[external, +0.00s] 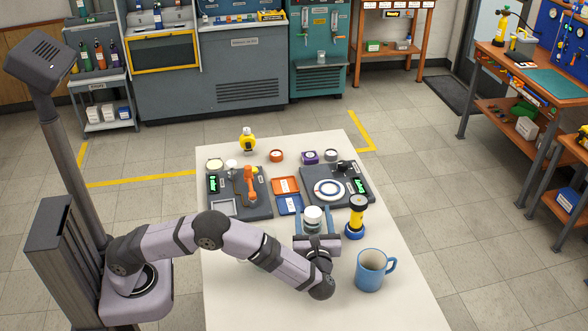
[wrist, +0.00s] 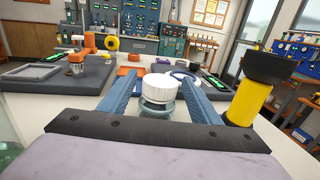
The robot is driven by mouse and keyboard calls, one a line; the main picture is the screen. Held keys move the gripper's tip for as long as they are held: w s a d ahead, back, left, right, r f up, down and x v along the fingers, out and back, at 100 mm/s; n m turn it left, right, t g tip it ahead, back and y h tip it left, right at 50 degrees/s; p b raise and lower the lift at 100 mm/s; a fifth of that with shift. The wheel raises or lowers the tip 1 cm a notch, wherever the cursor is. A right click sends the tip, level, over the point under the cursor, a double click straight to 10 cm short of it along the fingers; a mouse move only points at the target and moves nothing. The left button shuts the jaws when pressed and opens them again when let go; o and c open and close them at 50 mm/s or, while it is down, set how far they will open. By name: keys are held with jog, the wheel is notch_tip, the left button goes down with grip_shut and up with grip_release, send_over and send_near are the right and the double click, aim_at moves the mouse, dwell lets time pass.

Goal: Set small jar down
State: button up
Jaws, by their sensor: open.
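The small jar (wrist: 162,90) has a white lid over a clear greenish body. In the wrist view it stands upright between the two blue fingers of my gripper (wrist: 155,93). The fingers are open, with a gap visible at the lid on both sides. In the external view the jar's white lid (external: 313,213) shows just beyond my wrist, between the fingers of my gripper (external: 314,214). The jar appears to be on the white table (external: 225,285), but its base is hidden by my gripper, so I cannot see the contact.
A blue mug (external: 372,270) is nearer the front right. Two dark test stations (external: 252,208) (external: 356,197) and orange and blue trays (external: 286,186) (external: 290,204) lie beyond. The table's front left is clear.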

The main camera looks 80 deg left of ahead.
jog(key=d, duration=0.4)
jog(key=s+d+b, duration=0.1)
jog(key=d, duration=0.2)
jog(key=s+d, duration=0.1)
jog(key=d, duration=0.3)
jog(key=shift+d+f+b, duration=0.1)
jog(key=shift+d+b, duration=0.2)
jog(key=s+a+r+n+g+h+p, duration=0.2)
jog(key=s+a+r+n+h+p, duration=0.3)
jog(key=s+a+r, duration=0.45)
jog(key=s+d+f+n+h+p, duration=0.1)
jog(key=s+f+n+h+p, duration=0.1)
jog(key=s, duration=0.4)
jog(key=s+d+f+n+h+p, duration=0.2)
jog(key=s+f+n+h+p, duration=0.1)
jog(key=s+n+h+p, duration=0.2)
jog(key=s+d+f+n+g+h+p, duration=0.1)
jog(key=s+d+f+n+h+p, duration=0.1)
jog(key=s+n+h, duration=0.3)
jog(key=shift+s+f+n+p, duration=0.3)
jog(key=shift+s+n+p, duration=0.15)
jog(key=shift+s, duration=0.3)
jog(key=shift+s+f+n+p, duration=0.35)
jog(key=shift+s+n, duration=0.1)
jog(key=shift+s, duration=0.25)
jog(key=shift+s+d+f+n+h, duration=0.1)
jog(key=shift+s+d+n+h, duration=0.15)
jog(key=shift+n+h, duration=0.25)
